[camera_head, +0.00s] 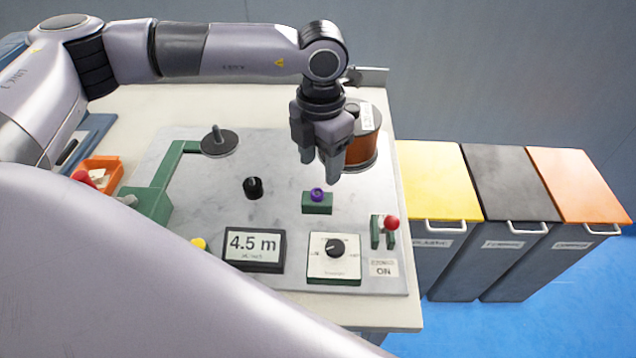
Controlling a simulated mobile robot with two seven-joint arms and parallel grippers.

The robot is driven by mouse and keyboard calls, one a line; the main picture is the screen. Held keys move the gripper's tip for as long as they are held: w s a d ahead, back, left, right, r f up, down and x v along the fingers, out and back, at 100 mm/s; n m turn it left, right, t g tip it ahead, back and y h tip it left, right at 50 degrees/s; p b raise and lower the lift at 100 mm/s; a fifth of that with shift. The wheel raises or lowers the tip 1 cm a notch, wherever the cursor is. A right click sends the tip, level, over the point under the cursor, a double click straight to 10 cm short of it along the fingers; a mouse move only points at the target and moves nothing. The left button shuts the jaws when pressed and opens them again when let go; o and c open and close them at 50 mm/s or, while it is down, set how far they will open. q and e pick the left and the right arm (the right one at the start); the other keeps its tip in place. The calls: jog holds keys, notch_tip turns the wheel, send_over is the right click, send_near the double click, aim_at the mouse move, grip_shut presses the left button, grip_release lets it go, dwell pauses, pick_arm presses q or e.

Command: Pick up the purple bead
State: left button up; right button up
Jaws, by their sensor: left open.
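The small purple bead (317,194) sits on top of a green block (317,207) on the grey machine plate, right of the middle. My left gripper (322,176) points down just above and slightly behind the bead in the picture. Its fingers are apart and nothing shows between them. Whether a fingertip touches the bead cannot be told. My right gripper is not in the picture.
A copper spool (362,150) stands right behind the gripper. A black knob (253,187), a 4.5 m display (254,250), a dial box (334,268) and a red-knobbed lever (391,223) surround the block. Yellow (437,180), black and orange bins stand right of the table.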

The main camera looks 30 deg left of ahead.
aim_at(317, 192)
pick_arm(q)
jog(key=f, duration=0.4)
jog(key=f+p, duration=0.1)
jog(key=f, duration=0.1)
jog(key=shift+s+a+f, duration=0.1)
jog(key=shift+s, duration=0.3)
grip_shut()
